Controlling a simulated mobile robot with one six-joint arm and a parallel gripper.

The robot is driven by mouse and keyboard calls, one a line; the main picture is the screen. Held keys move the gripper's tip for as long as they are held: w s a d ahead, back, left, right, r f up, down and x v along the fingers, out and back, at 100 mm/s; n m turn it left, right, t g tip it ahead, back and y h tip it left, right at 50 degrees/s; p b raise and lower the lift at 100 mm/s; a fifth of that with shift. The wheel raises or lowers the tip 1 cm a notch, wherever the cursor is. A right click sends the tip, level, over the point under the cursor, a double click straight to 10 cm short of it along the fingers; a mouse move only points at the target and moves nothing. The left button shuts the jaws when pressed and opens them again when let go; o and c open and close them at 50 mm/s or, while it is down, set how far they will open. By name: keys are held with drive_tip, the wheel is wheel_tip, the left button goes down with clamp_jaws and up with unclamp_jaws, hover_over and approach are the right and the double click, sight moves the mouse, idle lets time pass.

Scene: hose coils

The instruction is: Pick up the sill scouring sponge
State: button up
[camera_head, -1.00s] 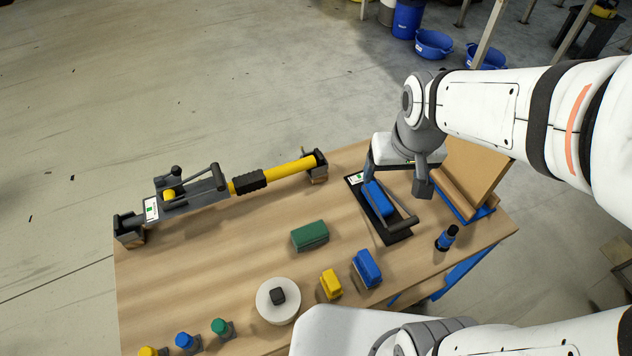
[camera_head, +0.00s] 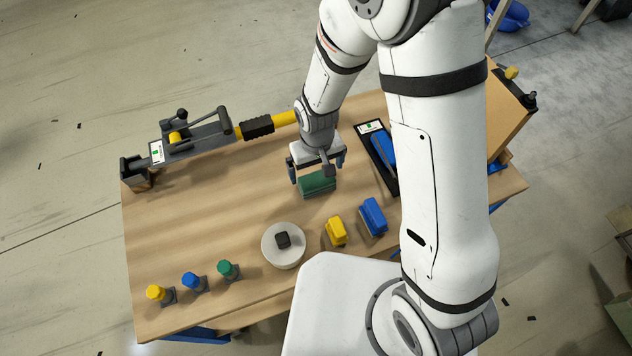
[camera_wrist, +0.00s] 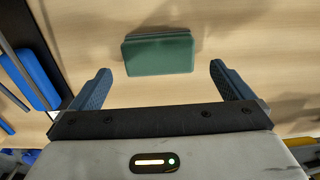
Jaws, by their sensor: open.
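A green block (camera_head: 317,187), which looks like a scouring sponge, lies on the wooden table (camera_head: 225,205) near its middle. No label on it can be read. My gripper (camera_head: 317,172) is open and empty, pointing down just above the green block. In the wrist view the green block (camera_wrist: 159,53) lies between the lines of the two fingers, slightly beyond the fingertips (camera_wrist: 160,68). There is a gap on each side of it, and it does not appear to be touched.
A yellow block (camera_head: 337,232) and a blue block (camera_head: 373,217) stand to the right front. A white round disc (camera_head: 284,256) with a dark knob lies in front. A black tray (camera_head: 370,127) holds a blue item. A clamp with a yellow pipe (camera_head: 284,118) runs along the back.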

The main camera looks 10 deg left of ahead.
sight(317, 179)
wheel_tip(317, 179, down, 7)
drive_tip(key=b, duration=0.3)
drive_tip(key=shift+w+b, duration=0.1)
drive_tip(key=shift+b, duration=0.25)
drive_tip(key=shift+c, duration=0.4)
drive_tip(key=c, duration=0.8)
drive_tip(key=shift+r, duration=0.2)
wheel_tip(317, 179, up, 10)
drive_tip(key=p, duration=0.6)
drive_tip(key=shift+p, duration=0.3)
drive_tip(key=shift+f, duration=0.1)
